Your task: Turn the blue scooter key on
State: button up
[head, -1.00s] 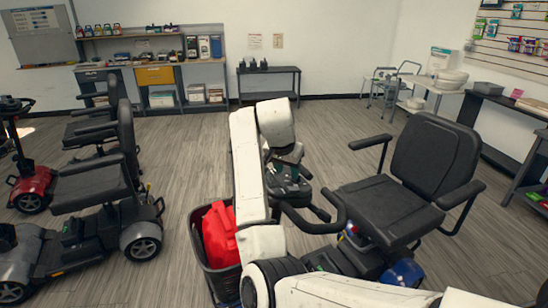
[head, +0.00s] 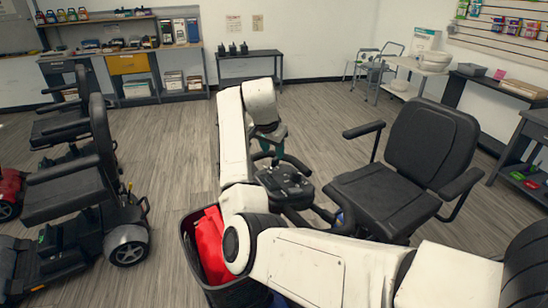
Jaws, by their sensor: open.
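The scooter on the right has a black seat (head: 430,150) and a dark control console (head: 287,183) on its tiller, with black handlebars around it. Its blue bodywork is almost wholly hidden behind my arm. The key is too small to make out. My gripper (head: 273,152) is open and points down above the far left part of the console. Its fingertips are small and partly blurred into the dark handlebar, so I cannot tell whether they touch anything.
A black basket (head: 188,240) with a red bag (head: 211,245) hangs at the scooter's front. Other scooters (head: 75,200) stand in a row on the left. A low dark table (head: 250,82) is at the back wall. Open floor (head: 175,165) lies between the rows.

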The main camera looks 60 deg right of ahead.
aim_at(275, 159)
jog(key=shift+x, duration=2.55)
jog(key=shift+c, duration=0.3)
grip_shut()
